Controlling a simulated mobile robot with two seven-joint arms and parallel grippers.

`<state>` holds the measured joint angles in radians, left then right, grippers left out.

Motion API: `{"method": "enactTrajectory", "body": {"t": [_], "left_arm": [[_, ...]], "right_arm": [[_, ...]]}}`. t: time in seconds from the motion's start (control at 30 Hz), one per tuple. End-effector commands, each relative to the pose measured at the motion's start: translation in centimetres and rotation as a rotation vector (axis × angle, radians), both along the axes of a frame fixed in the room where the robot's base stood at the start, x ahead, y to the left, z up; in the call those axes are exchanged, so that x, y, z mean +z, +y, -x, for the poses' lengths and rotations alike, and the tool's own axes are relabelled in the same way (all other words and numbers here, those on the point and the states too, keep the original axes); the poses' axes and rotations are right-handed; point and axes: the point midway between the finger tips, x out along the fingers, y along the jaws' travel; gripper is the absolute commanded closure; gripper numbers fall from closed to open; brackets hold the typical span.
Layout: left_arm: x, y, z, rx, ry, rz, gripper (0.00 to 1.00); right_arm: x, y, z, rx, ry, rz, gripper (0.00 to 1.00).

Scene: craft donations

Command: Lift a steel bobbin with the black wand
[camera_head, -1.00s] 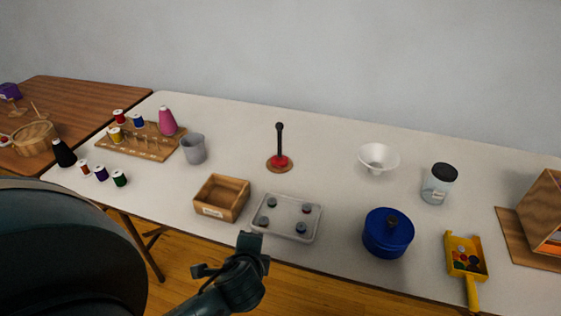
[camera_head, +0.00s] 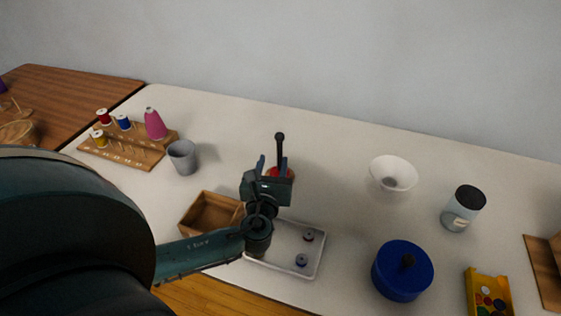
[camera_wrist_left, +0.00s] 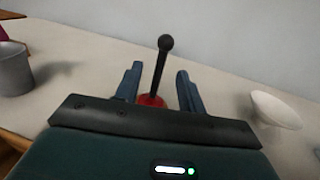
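The black wand (camera_head: 280,149) stands upright on its red-topped base in the middle of the table. It also shows in the left wrist view (camera_wrist_left: 161,70), between the finger directions and beyond the fingertips. My left gripper (camera_head: 272,163) is open and empty, just in front of the wand; its fingers (camera_wrist_left: 156,72) point toward it. Two steel bobbins show on the grey tray: one at the upper right (camera_head: 308,236) and one lower down (camera_head: 301,260). The tray (camera_head: 323,250) is partly hidden by my left arm. My right gripper is not in view.
A wooden box (camera_head: 205,213) sits left of my left gripper, and a grey cup (camera_head: 183,157) stands behind it. A blue lidded pot (camera_head: 402,275), a white bowl (camera_head: 392,170) and a black-lidded jar (camera_head: 461,211) stand to the right. The table's back middle is clear.

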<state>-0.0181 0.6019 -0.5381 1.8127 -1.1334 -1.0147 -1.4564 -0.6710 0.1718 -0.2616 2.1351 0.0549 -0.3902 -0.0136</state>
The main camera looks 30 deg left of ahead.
Motion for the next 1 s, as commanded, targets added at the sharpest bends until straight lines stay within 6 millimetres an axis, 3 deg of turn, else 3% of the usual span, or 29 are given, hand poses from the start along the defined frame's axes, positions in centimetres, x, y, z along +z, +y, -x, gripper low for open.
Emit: {"method": "enactTrajectory", "body": {"t": [0.2, 0.47, 0.7, 1.0], "left_arm": [[0.1, 1.7, -3.8, 0.002, -0.003, 0.0, 0.6], [0.0, 2.4, -5.6, 0.002, -0.002, 0.002, 0.6], [-0.4, 3.5, -9.0, 0.002, -0.002, 0.002, 0.6], [-0.4, 4.0, -9.9, 0.0, 0.0, 0.003, 0.6]], "right_arm": [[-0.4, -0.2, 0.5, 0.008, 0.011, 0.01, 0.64], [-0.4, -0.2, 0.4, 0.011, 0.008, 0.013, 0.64], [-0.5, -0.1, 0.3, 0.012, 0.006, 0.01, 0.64], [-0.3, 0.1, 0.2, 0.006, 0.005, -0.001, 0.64]]}}
